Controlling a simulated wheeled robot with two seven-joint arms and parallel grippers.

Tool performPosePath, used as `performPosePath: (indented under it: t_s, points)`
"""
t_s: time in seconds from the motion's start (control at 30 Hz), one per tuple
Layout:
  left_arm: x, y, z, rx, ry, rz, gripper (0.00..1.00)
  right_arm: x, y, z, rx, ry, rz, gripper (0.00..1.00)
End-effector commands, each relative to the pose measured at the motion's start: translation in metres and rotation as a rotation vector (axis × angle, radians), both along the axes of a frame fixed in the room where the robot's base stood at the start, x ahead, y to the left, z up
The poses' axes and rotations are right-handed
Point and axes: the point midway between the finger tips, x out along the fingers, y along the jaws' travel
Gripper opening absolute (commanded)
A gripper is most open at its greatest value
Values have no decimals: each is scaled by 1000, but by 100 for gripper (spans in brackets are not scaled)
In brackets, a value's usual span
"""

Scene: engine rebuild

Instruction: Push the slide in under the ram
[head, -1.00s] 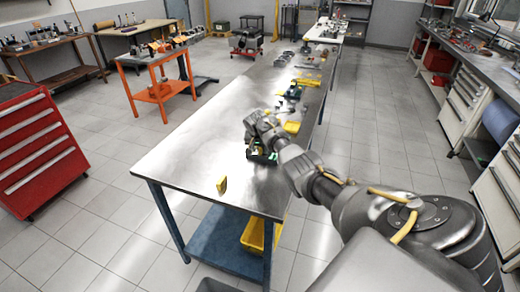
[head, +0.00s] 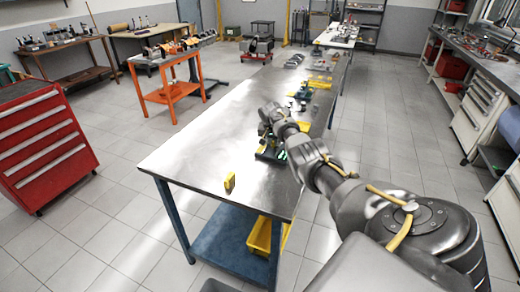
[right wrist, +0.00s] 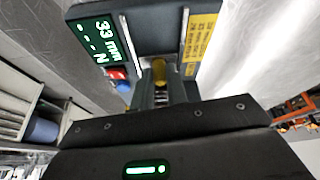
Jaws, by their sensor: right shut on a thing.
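The small press (head: 272,153) stands on the steel bench, mostly hidden behind my right gripper (head: 268,128) in the head view. In the right wrist view its dark base (right wrist: 140,18) shows a green display (right wrist: 97,42) reading "33 mm" and "--- N", a red button, a yellow label and two pale rails. My right gripper (right wrist: 160,92) is shut on a dark part between the rails, which looks like the slide (right wrist: 146,72). A brass-yellow round piece (right wrist: 158,68) shows just beyond the fingers. The ram cannot be made out. My left gripper is out of view.
The steel bench (head: 205,148) is clear at its near left, except for a small upright yellow piece (head: 230,182). Yellow trays and parts lie farther along it. A red tool cabinet (head: 45,145) and an orange cart (head: 170,92) stand to the left.

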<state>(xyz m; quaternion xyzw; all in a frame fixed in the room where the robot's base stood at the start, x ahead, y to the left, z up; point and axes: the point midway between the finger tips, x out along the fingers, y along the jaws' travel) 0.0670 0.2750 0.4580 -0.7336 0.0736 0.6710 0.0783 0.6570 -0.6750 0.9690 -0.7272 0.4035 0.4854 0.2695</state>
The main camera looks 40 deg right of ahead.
Motion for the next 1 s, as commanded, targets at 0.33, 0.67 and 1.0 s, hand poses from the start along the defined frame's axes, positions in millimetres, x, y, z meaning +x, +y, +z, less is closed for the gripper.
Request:
performPosePath:
  t_s: [0.33,0.67,1.0]
  points:
    - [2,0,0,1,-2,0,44,-2,-2,0,1,1,-2,23]
    - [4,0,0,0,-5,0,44,-1,-1,0,1,0,-1,37]
    - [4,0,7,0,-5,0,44,-5,6,23,0,-2,0,37]
